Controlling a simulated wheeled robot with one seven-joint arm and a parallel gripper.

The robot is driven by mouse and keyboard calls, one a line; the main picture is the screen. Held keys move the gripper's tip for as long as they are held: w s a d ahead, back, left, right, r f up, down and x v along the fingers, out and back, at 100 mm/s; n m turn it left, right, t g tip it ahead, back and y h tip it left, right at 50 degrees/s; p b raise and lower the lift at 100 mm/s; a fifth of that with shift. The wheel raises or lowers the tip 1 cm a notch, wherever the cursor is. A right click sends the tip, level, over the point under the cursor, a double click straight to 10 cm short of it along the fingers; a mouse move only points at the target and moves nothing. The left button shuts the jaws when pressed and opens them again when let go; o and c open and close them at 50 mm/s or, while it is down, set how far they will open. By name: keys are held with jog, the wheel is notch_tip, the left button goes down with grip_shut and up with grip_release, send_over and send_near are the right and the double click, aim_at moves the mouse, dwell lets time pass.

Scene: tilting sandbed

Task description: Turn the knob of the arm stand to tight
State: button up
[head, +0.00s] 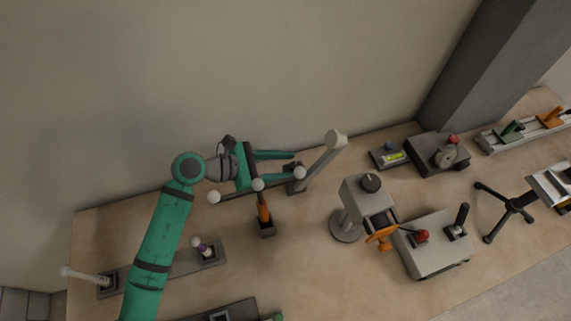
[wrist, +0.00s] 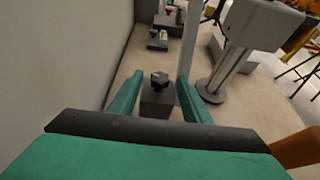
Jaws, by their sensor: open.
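The arm stand's pale grey post (head: 318,166) rises from a dark block (head: 297,187) near the back wall. In the wrist view a black lobed knob (wrist: 159,79) sits on top of a grey block (wrist: 158,103), beside the post (wrist: 190,42). My gripper (head: 293,165) is open, its two green fingers pointing right toward the stand. In the wrist view my gripper (wrist: 159,76) has one finger on each side of the knob, with a gap visible on both sides. The knob cannot be made out in the head view, and its tight marking is not readable.
A bar with white balls (head: 234,193) crosses under my gripper. An orange-handled stand (head: 264,213) is just in front. A grey post machine with a black dial (head: 371,183) stands to the right. Dark boxes (head: 438,158) sit farther right. The wall (head: 250,70) is close behind.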

jog(key=c, duration=1)
jog(key=shift+w+m+g, duration=0.15)
jog(key=shift+m+g, duration=0.6)
jog(key=shift+g, duration=0.15)
jog(key=shift+w+m+g, duration=0.15)
jog(key=shift+m+g, duration=0.6)
jog(key=shift+g, duration=0.15)
jog(key=o, duration=1)
